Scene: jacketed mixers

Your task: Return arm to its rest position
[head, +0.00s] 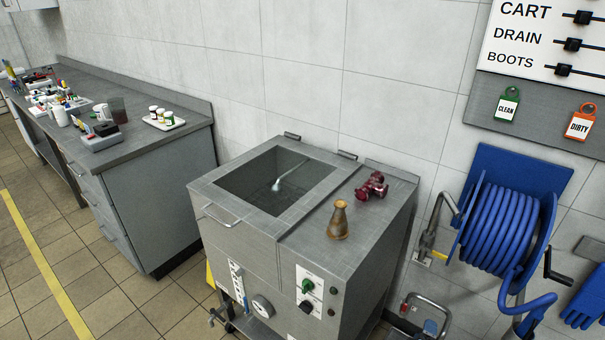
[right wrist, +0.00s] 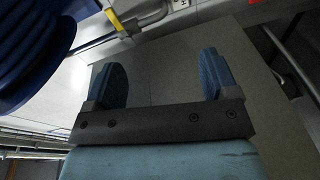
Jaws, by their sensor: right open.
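My right gripper (right wrist: 164,72) shows in the right wrist view. Its two blue-grey fingers stand wide apart with nothing between them. Behind the fingers is a plain grey surface, apart from them as far as I can tell. I cannot make out either gripper in the head view. My left gripper is in neither view.
A steel jacketed mixer (head: 236,240) stands centre in the head view, with a brown flask (head: 338,220) and a dark red fitting (head: 371,187) on top. A blue hose reel (head: 505,228) hangs on the right wall. A cluttered bench (head: 180,145) stands left. Tiled floor (head: 110,290) is open at lower left.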

